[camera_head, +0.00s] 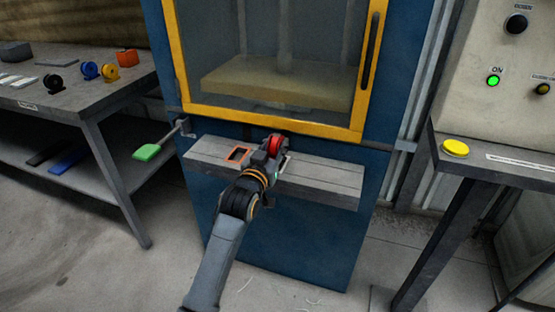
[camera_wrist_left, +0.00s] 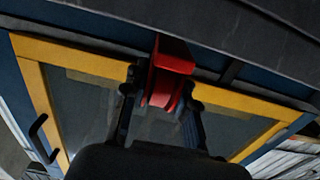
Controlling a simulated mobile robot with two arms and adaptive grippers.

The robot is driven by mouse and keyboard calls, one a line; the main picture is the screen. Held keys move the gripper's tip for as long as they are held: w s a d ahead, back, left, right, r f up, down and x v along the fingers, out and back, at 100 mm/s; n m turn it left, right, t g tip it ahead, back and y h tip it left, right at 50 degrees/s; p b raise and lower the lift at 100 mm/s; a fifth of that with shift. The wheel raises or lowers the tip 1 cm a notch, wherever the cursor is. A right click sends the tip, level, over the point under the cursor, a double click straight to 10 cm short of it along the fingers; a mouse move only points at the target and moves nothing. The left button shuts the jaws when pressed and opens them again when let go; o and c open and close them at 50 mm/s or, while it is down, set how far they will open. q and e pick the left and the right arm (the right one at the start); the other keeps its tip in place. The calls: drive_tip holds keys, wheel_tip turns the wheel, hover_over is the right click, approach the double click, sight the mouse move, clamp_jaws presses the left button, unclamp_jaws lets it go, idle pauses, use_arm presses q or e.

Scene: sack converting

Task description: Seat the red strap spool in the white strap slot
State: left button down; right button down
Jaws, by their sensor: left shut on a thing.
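The red strap spool (camera_head: 275,146) is between the fingers of my left gripper (camera_head: 268,152), above the grey shelf on the front of the blue machine. In the left wrist view the red spool (camera_wrist_left: 164,88) sits between the two dark fingers, with a red block at its top. The white strap slot (camera_head: 285,164) shows only as a pale edge right beside the gripper; the rest is hidden behind it. I cannot tell whether the spool touches the slot. My right gripper is not in view.
An orange-framed slot (camera_head: 237,155) lies left of the gripper on the shelf (camera_head: 325,180). A lever with a green handle (camera_head: 147,152) sticks out at left. The side table (camera_head: 60,98) holds black, blue, yellow and orange parts. A yellow button (camera_head: 455,148) is at right.

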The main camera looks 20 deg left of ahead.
use_arm(q)
drive_tip(key=shift+w+d+f, duration=0.1)
drive_tip(key=shift+d+f, duration=0.05)
drive_tip(key=shift+f, duration=0.15)
wheel_tip(320, 180, down, 3)
drive_tip(key=shift+d+r+b, duration=0.1)
drive_tip(key=shift+r+b, duration=0.1)
drive_tip(key=shift+b, duration=0.45)
drive_tip(key=shift+f, duration=0.25)
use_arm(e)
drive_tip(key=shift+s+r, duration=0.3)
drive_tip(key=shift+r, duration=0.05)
use_arm(q)
drive_tip(key=shift+f, duration=0.1)
drive_tip(key=c, duration=1.1)
unclamp_jaws()
drive_tip(key=shift+o, duration=0.2)
